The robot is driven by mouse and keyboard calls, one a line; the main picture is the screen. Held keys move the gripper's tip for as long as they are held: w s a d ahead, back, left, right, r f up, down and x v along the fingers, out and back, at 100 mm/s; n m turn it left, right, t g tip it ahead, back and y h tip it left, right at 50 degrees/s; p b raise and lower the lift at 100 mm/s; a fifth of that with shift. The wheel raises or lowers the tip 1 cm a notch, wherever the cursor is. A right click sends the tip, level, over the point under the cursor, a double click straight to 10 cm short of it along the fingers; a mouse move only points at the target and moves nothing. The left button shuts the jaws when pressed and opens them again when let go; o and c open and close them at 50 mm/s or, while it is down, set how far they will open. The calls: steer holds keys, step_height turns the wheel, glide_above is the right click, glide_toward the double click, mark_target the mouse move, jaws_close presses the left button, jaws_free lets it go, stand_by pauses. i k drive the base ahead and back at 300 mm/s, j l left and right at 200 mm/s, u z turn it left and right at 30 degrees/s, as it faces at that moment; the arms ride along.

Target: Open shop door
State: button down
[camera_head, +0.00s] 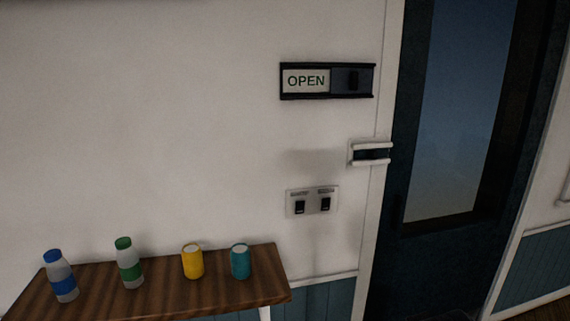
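The shop door (400,262) is at the right of the head view, dark blue with a tall glass pane (462,105). I cannot tell whether it is fully shut. A white bracket-like fitting with a dark middle (370,153) sits at the white door frame, beside the door's left edge. It looks like a latch or handle, but I cannot tell which. My gripper is not in view.
A sliding sign (306,81) reading OPEN is on the wall left of the frame. Below is a plate with two dark switches (312,201). A wooden shelf (215,301) at lower left holds two bottles (129,264), a yellow can (192,262) and a teal can (240,262).

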mark_target(438, 270)
steer(key=i+l, duration=0.4)
steer(key=i+l+z, duration=0.1)
steer(key=i+l, duration=0.3)
steer(key=i, duration=0.2)
steer(key=i+l, duration=0.4)
steer(key=i, duration=0.15)
steer(key=z, duration=0.05)
